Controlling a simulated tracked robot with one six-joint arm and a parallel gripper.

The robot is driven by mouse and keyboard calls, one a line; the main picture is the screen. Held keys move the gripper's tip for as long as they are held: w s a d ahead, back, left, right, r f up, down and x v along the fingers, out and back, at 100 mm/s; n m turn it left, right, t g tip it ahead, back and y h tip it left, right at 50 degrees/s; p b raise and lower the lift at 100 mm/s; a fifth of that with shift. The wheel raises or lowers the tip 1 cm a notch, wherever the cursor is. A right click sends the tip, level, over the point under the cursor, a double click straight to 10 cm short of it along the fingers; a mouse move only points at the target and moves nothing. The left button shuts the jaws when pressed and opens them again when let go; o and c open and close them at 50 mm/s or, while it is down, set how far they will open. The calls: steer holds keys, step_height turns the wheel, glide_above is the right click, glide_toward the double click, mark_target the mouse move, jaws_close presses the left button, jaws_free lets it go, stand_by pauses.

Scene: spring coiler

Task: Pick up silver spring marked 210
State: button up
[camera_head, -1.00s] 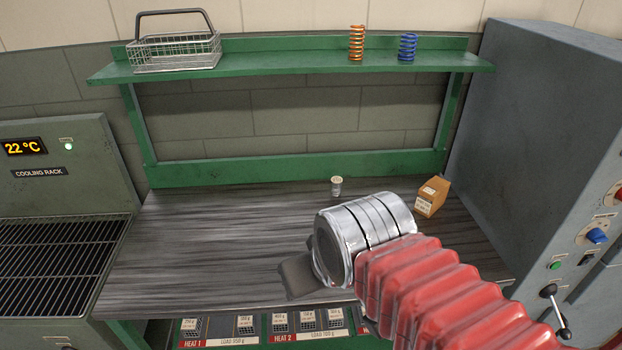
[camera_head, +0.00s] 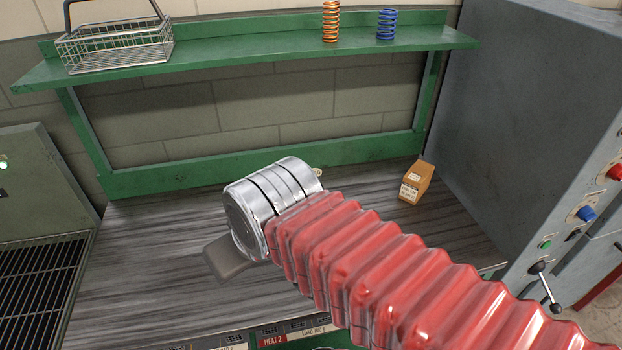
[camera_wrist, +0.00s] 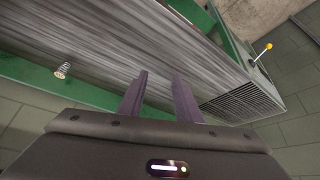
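A small silver spring (camera_wrist: 62,71) stands at the left of the wrist view, at the edge of the bench top by the green frame. No number can be read on it. In the head view only a small pale bit of its top (camera_head: 318,172) shows behind my wrist. My gripper (camera_wrist: 160,75) is open and empty, with two dark fingers apart in the wrist view. The spring lies to the left of the fingers, away from them. In the head view my silver wrist and red arm sleeve hide most of the gripper.
A green shelf (camera_head: 240,58) above the bench (camera_head: 150,250) holds a wire basket (camera_head: 115,45), an orange spring (camera_head: 331,20) and a blue spring (camera_head: 386,24). A small cardboard box (camera_head: 415,183) stands at the bench's right, near a grey machine (camera_head: 520,120). A cooling rack (camera_head: 40,285) is at left.

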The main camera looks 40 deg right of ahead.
steer(key=o, duration=0.3)
steer(key=shift+w+d, duration=0.25)
steer(key=shift+o, duration=0.8)
steer(key=w+d+f+m+t+h, duration=0.1)
steer(key=w+d+f+h, duration=0.1)
steer(key=w+d, duration=0.6)
steer(key=shift+d+m+t+h, duration=0.3)
steer(key=shift+d+m, duration=0.1)
steer(key=shift+d, duration=0.25)
steer(key=w+d+f+t, duration=0.1)
steer(key=d+f, duration=0.3)
steer(key=d, duration=0.4)
steer(key=w+d+f+m+t+h, duration=0.1)
steer(key=d+f, duration=0.3)
steer(key=d, duration=0.4)
steer(key=w+d+f+m+t, duration=0.1)
steer(key=w+d+f+t, duration=0.2)
steer(key=d, duration=0.5)
steer(key=shift+w+d+f+h, duration=0.1)
steer(key=shift+f+h, duration=0.3)
steer(key=shift+f, duration=0.3)
steer(key=shift+t, duration=0.3)
